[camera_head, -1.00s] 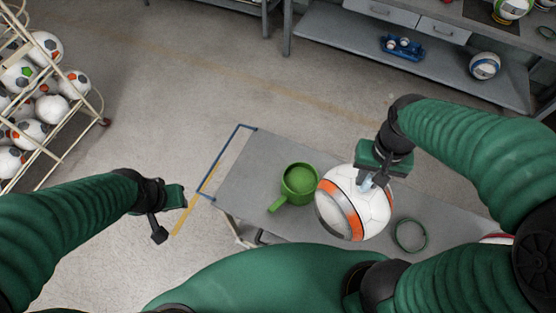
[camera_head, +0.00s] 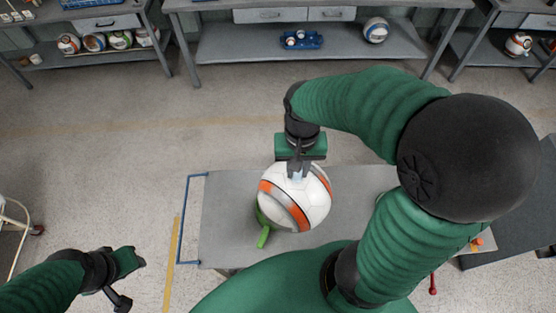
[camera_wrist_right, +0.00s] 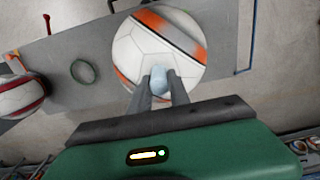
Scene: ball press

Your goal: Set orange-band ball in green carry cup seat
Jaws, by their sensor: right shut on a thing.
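The orange-band ball (camera_head: 300,212), white with orange and grey bands, is over the grey cart top in the head view. It also fills the upper middle of the right wrist view (camera_wrist_right: 135,55). My right gripper (camera_head: 297,175) is shut on it from above, with a pale blue piece (camera_wrist_right: 159,80) between the fingers. The green carry cup (camera_head: 264,238) shows only its handle and a bit of its side at the ball's lower left. The ball hides its seat, so I cannot tell whether they touch. My left gripper (camera_head: 127,278) is away at lower left; its jaw opening is unclear.
The grey cart (camera_head: 222,225) has a blue rail (camera_head: 183,220) at its left end. In the right wrist view, a green ring (camera_wrist_right: 84,71) and a red-and-white ball (camera_wrist_right: 20,96) lie beside the held ball. Shelves (camera_head: 330,45) stand at the back, with clear floor between.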

